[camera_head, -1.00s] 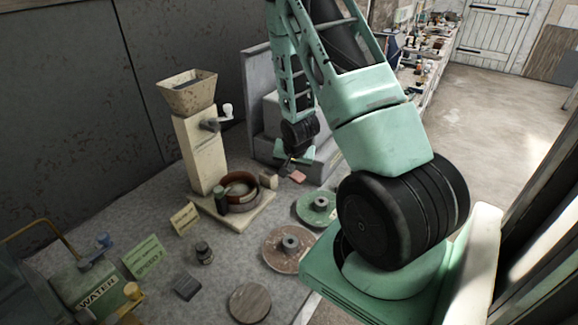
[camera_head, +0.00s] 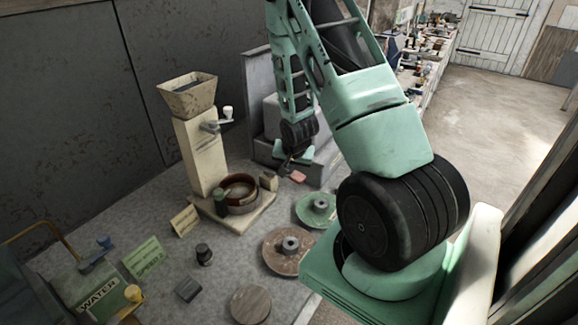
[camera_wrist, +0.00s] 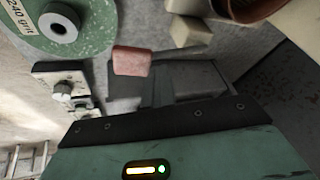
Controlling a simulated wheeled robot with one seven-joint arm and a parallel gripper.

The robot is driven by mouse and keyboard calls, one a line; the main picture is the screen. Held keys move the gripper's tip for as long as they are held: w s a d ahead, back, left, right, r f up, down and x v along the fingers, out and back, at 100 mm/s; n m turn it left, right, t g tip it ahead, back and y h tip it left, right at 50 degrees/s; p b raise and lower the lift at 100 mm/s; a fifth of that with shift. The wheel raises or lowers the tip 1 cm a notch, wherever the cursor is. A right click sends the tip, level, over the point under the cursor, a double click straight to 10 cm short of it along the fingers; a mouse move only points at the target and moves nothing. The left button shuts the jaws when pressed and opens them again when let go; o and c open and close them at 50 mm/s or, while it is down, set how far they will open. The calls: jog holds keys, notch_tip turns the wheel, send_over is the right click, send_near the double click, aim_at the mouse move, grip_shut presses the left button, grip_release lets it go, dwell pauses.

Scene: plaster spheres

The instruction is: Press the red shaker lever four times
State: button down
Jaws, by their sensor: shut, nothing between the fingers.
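The red shaker lever shows as a small pinkish-red pad (camera_head: 298,177) at the back of the bench, in front of a grey stepped housing (camera_head: 268,150). In the wrist view the red pad (camera_wrist: 131,60) lies just beyond the gripper body, left of centre. My gripper (camera_head: 286,166) is shut and empty, pointing down close to the pad and slightly left of it. I cannot tell whether the fingertips touch the pad. In the wrist view the green gripper body hides what lies below it.
A hopper mill (camera_head: 200,150) with a crank stands left of the gripper, with a round brown bowl (camera_head: 240,205) at its foot. A green disc (camera_head: 305,213) and a reddish disc (camera_head: 275,255) lie in front. A small beige block (camera_head: 269,181) sits near the gripper.

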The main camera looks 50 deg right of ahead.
aim_at(287, 177)
jog(key=shift+w+r+p, duration=0.35)
jog(key=shift+r+p, duration=0.2)
jog(key=shift+r, duration=0.3)
jog(key=shift+w+r+p, duration=0.3)
jog(key=shift+r+p, duration=0.2)
jog(key=shift+r, duration=0.35)
jog(key=shift+r, duration=0.1)
jog(key=r+p, duration=0.1)
jog(key=w+r+p, duration=0.1)
jog(key=r, duration=0.1)
jog(key=w+r+p, duration=0.1)
jog(key=shift+a+r, duration=0.15)
